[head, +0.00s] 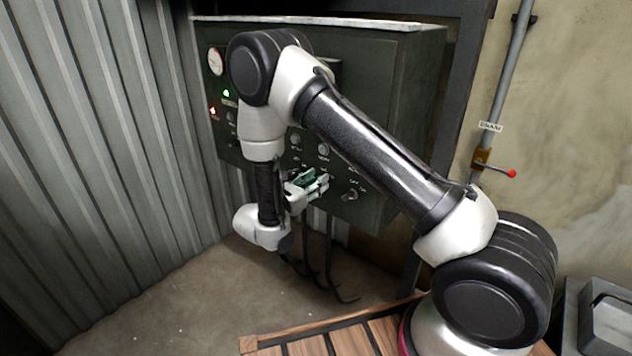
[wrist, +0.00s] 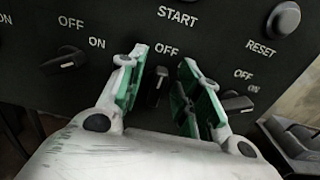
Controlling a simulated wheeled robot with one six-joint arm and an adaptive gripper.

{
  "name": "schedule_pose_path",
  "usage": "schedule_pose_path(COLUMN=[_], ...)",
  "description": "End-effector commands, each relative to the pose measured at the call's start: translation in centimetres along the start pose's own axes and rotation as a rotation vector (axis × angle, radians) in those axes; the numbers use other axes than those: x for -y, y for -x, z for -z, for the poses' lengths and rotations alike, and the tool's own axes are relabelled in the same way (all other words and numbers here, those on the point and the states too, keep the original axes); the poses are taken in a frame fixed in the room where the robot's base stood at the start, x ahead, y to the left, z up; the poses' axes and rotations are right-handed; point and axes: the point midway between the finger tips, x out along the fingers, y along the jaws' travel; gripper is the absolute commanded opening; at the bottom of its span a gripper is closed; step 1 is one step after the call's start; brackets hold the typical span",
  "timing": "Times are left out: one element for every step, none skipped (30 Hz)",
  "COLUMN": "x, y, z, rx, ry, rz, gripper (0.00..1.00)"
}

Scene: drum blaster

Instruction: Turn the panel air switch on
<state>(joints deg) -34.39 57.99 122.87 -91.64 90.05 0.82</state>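The dark control panel (head: 375,95) stands against the wall in the head view. In the wrist view, a black rotary switch (wrist: 157,90) sits between my fingers, its knob roughly upright below an OFF label; its ON label is hidden. My gripper (wrist: 165,62) is open, with green-padded fingers on either side of that knob; contact is not clear. In the head view, my gripper (head: 312,188) is at the panel's lower part. Another rotary switch (wrist: 65,62) is at left, and a third (wrist: 236,102) is at right, partly behind my right finger. No label naming the air switch is readable.
The START label (wrist: 178,15) and RESET button (wrist: 283,18) are above. A green lamp (head: 226,93), a red lamp (head: 212,110) and a gauge (head: 215,62) are at the panel's left. Cables hang below it. A red-knobbed lever (head: 511,173) is on a pipe at right.

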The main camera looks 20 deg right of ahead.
Motion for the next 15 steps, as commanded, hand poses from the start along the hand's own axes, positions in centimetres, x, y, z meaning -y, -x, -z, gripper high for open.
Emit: schedule_pose_path(x=[0.03, 0.04, 0.03, 0.03, 0.02, 0.02, 0.02, 0.02, 0.02, 0.02, 0.02, 0.02, 0.02, 0.02, 0.03], y=[-0.37, -0.5, -0.6, -0.64, -0.65, -0.65, -0.64, -0.64, -0.63, -0.63, -0.63, -0.62, -0.62, -0.63, -0.63], z=[0.0, 0.0, 0.0, 0.0, 0.0, 0.0, 0.0, 0.0, 0.0, 0.0, 0.0, 0.0, 0.0, 0.0, 0.0], rx=[0.0, 0.0, 0.0, 0.0, 0.0, 0.0, 0.0, 0.0, 0.0, 0.0, 0.0, 0.0, 0.0, 0.0, 0.0], ry=[0.0, 0.0, 0.0, 0.0, 0.0, 0.0, 0.0, 0.0, 0.0, 0.0, 0.0, 0.0, 0.0, 0.0, 0.0], rz=[0.001, 0.001, 0.001, 0.001, 0.001, 0.0, 0.0, 0.0, 0.0, 0.0, 0.0, 0.0, 0.0, 0.001, 0.001], gripper=[0.34, 0.34, 0.34, 0.34, 0.34, 0.34, 0.34, 0.34, 0.34, 0.34, 0.28, 0.21, 0.16, 0.1, 0.03])
